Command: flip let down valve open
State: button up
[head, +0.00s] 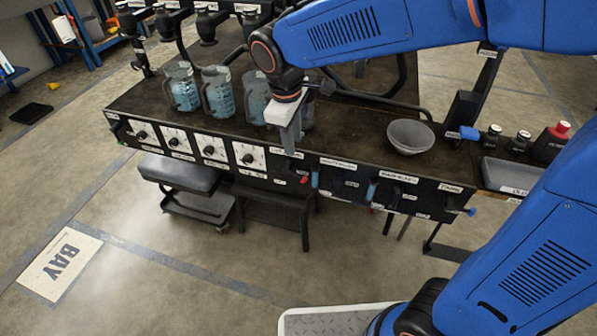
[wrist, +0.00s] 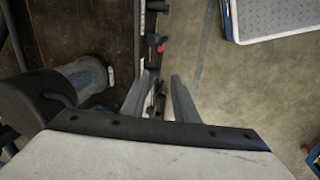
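The black valve panel (head: 345,186) runs along the front edge of the bench, with dials on its left part and small handles on its right part. A red handle (head: 304,180) and a blue upright handle (head: 315,179) sit near the panel's middle; more blue handles (head: 371,191) are further right. The labels are too small to tell which is the let down valve. My gripper (head: 290,150) points down in front of the panel, left of the red handle. In the wrist view my gripper (wrist: 158,90) is open, its fingers apart around the panel edge, with a red knob (wrist: 160,48) beyond.
A grey bowl (head: 410,136) sits to the right. A tray (head: 515,176) with small bottles is at far right. Dark stools (head: 275,205) stand below the panel.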

aim_at(297, 176)
jog(key=f, duration=0.5)
jog(key=w+f, duration=0.1)
jog(key=f, duration=0.3)
jog(key=w+d+f, duration=0.1)
jog(key=f, duration=0.4)
jog(key=shift+w+d+f, duration=0.1)
jog(key=shift+w+f, duration=0.1)
jog(key=shift+f, duration=0.15)
grip_shut()
